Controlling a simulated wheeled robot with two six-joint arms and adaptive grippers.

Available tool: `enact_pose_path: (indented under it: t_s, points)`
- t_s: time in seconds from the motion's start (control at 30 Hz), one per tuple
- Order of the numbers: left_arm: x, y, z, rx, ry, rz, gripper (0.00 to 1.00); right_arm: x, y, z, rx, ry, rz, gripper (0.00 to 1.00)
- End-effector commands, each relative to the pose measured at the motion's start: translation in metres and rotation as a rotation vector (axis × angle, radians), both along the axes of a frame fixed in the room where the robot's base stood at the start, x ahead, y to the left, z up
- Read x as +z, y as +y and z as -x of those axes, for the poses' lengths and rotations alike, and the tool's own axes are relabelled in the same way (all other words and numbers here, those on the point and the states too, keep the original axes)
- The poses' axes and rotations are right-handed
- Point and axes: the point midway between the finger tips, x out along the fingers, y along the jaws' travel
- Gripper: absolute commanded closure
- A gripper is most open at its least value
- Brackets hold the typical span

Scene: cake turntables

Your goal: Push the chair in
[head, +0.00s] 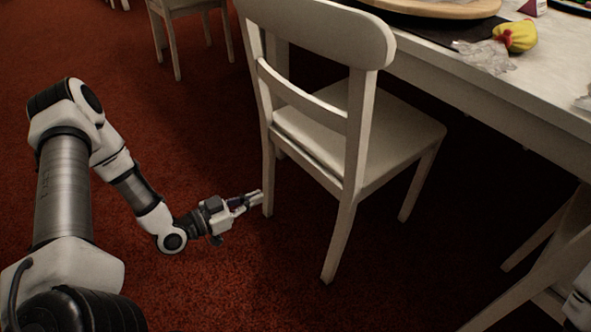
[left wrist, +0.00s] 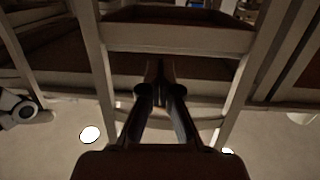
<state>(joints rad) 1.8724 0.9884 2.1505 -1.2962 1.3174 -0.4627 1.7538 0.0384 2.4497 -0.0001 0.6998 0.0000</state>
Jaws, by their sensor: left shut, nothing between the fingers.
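A white wooden chair (head: 312,97) stands on the red carpet, its back toward me and its seat (head: 400,140) facing the table (head: 480,72). The seat is largely outside the table's edge. My left gripper (head: 258,196) is low, with its fingertips close beside the chair's left rear leg; I cannot tell whether they touch. It is shut and empty. In the left wrist view the closed fingers (left wrist: 160,75) show in front of the chair's frame (left wrist: 180,38), between its uprights. My right gripper is not in view.
A wooden turntable (head: 440,8), a yellow bag (head: 517,36) and crumpled clear wrap (head: 485,57) are on the table. Another white chair (head: 190,8) stands at the back left. Open carpet lies around the chair's left side.

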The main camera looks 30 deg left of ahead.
Motion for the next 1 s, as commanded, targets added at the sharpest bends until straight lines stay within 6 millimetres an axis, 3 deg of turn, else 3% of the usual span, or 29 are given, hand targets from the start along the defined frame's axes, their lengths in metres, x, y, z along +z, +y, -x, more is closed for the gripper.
enact_pose_path:
  t_s: [0.03,0.17,0.33,0.5,0.63,0.83,1.0]
  points:
    - [-0.003,0.008,-0.002,0.035,-0.036,0.028,1.0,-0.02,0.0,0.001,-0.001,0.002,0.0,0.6]
    - [0.01,0.018,-0.013,0.07,-0.085,0.046,1.0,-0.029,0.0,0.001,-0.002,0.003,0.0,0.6]
    - [0.006,0.006,-0.039,0.065,-0.089,0.042,1.0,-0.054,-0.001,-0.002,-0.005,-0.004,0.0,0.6]
    - [0.001,-0.013,-0.083,0.062,-0.088,0.039,1.0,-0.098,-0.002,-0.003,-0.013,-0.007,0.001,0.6]
    - [0.006,-0.025,-0.112,0.064,-0.086,0.039,1.0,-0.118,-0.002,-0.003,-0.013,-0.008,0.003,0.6]
    - [0.014,-0.032,-0.133,0.069,-0.083,0.043,1.0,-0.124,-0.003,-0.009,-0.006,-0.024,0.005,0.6]
    - [0.022,-0.022,-0.112,0.075,-0.079,0.05,1.0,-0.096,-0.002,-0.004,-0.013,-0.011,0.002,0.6]
